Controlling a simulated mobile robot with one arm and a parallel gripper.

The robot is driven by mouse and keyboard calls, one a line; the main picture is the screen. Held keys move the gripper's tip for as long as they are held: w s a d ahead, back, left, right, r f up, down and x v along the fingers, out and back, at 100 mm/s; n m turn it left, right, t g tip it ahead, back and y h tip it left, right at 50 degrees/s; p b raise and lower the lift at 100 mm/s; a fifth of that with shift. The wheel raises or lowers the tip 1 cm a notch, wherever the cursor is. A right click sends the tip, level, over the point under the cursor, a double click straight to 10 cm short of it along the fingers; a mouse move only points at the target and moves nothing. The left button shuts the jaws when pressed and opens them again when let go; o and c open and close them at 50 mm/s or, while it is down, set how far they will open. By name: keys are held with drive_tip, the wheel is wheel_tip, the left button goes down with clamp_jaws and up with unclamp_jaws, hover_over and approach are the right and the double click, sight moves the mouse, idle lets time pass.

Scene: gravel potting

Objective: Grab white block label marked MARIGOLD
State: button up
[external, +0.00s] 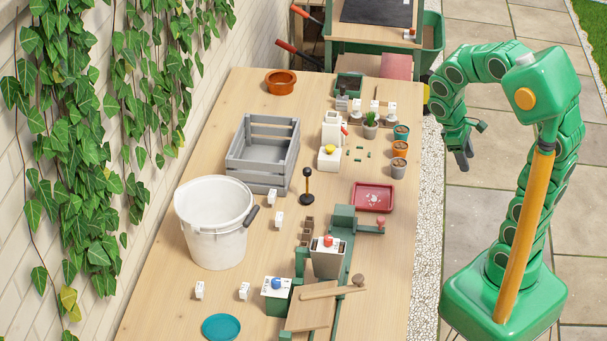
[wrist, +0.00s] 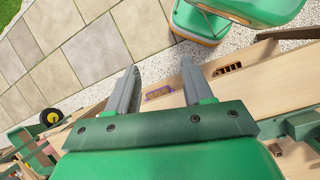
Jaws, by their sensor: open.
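Several small white blocks stand on the wooden table in the external view. Two are right of the white bucket, one upper (external: 272,196) and one lower (external: 279,219). Two more stand near the front left, one on the left (external: 199,290) and one on the right (external: 244,290). Other white blocks, such as one at the back right (external: 391,108), stand near small pots. Their markings are too small to read, so I cannot tell which says MARIGOLD. My gripper (external: 466,152) is open and empty, right of the table and apart from all the blocks. Its two grey fingers (wrist: 160,88) show in the wrist view.
The wooden table (external: 240,110) holds a white bucket (external: 214,240), a grey crate (external: 240,182), a red tray (external: 388,198), a teal saucer (external: 221,327) and a green-framed device (external: 343,222). A black-knobbed tool (external: 307,184) stands mid-table. Ivy hangs along the left wall.

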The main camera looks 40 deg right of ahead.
drive_tip(key=w+a+f+n+t+h, duration=0.2)
drive_tip(key=w+a+n+h, duration=0.15)
drive_tip(key=w+a, duration=0.45)
drive_tip(key=w+a+f+n+t+h, duration=0.1)
drive_tip(key=w+a+f+n+h, duration=0.3)
drive_tip(key=w, duration=0.9)
drive_tip(key=n+t+y, duration=0.2)
drive_tip(key=n+t, duration=0.8)
drive_tip(key=n, duration=0.4)
approach(279, 218)
drive_tip(key=shift+w+d+f, duration=0.2)
drive_tip(key=shift+w+d, duration=0.1)
drive_tip(key=shift+d, duration=0.1)
drive_tip(key=shift+x, duration=3.85)
drive_tip(key=shift+w+a, duration=0.1)
clamp_jaws()
